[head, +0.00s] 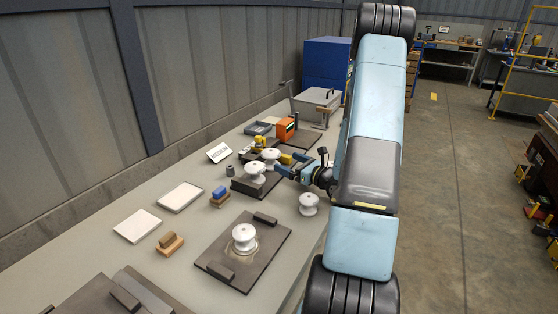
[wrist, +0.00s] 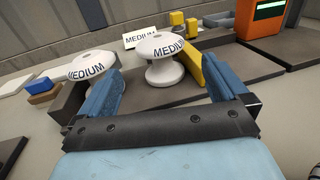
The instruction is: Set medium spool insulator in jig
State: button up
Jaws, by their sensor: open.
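Two white spool insulators lettered MEDIUM show in the wrist view. The right one (wrist: 160,58) shows through the gap between the blue fingers, and the left one (wrist: 93,68) is just outside the left finger. In the head view they are the far spool (head: 271,156) and the near spool (head: 256,172), close together at a dark jig plate (head: 242,187). My gripper (wrist: 163,85) is open and empty, its fingers towards the far spool; it also shows in the head view (head: 288,166). I cannot tell whether the left finger touches a spool. A white MEDIUM card (wrist: 140,36) stands behind.
Another white spool (head: 308,204) stands on the bare table to the right. One more (head: 245,236) is on a nearer dark plate (head: 219,270). A yellow block (wrist: 190,62) is close to my right finger. An orange device (head: 286,129) stands farther back. Pale pads lie left.

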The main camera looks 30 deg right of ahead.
jog(key=shift+v, duration=1.25)
jog(key=s+a+r+n+g+y, duration=0.2)
jog(key=a+r+n+g+y, duration=0.4)
jog(key=a+r+n, duration=0.5)
jog(key=s+a+r+n+g+h, duration=0.1)
jog(key=s+a+r+n+g, duration=0.3)
jog(key=s+a+n+g, duration=0.55)
jog(key=s+r+n+t+h, duration=0.4)
jog(key=s+r+n+h, duration=0.7)
jog(key=s, duration=0.4)
jog(key=shift+d+h, duration=0.2)
jog(key=shift+h, duration=0.2)
jog(key=shift+t, duration=0.25)
